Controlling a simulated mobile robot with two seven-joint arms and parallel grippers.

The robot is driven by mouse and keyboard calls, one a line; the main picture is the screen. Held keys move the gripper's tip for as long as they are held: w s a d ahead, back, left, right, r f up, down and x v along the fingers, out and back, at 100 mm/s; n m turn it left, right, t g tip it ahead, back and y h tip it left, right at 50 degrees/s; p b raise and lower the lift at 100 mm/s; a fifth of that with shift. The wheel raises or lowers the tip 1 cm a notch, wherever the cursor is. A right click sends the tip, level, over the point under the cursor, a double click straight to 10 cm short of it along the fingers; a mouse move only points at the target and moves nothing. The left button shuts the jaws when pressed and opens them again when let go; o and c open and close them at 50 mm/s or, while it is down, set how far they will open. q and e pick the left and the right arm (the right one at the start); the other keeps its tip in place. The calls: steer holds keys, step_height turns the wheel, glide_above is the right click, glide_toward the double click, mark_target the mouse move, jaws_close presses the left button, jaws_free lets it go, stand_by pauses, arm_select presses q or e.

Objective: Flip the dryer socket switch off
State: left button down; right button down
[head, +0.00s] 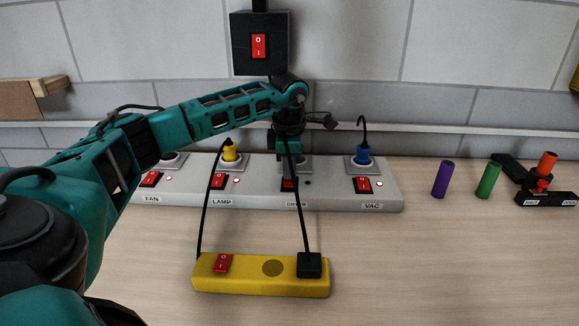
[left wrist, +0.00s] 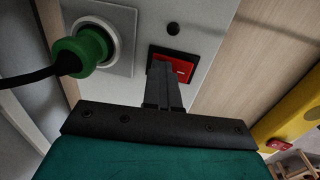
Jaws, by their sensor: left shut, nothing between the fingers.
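The grey socket strip (head: 335,197) lies along the wall, with sockets labelled FAN, LAMP, a partly legible third label, and VAC. The third, the dryer socket, has a red switch (head: 289,184) mostly behind my left gripper (head: 289,171). In the left wrist view the red switch (left wrist: 183,69) sits in a black frame, and my shut, empty fingers (left wrist: 161,68) are at its near edge; contact is unclear. A green plug (left wrist: 82,52) fills the socket beside it. The small round lamp (left wrist: 173,29) by this switch looks dark. My right gripper is out of view.
A yellow power strip (head: 240,275) lies in front, its cords running up toward the grey strip. A yellow plug (head: 229,150) and blue plug (head: 363,154) flank the dryer socket. Purple (head: 442,179) and green cylinders (head: 488,180) stand right. A black switch box (head: 260,43) hangs above.

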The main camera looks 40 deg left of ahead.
mark_target(289, 182)
arm_select(q)
steer(key=shift+s+d, duration=0.45)
steer(key=shift+s, duration=0.1)
steer(key=shift+r+p, duration=0.1)
steer(key=shift+p, duration=0.2)
steer(key=shift+r, duration=0.25)
step_height(289, 182, up, 4)
steer(key=p, duration=0.2)
steer(key=shift+s+p, duration=0.15)
steer(key=shift+p, duration=0.25)
step_height(289, 182, up, 9)
steer(key=s+d, duration=0.1)
steer(key=shift+r+b, duration=0.15)
steer(key=shift+b, duration=0.2)
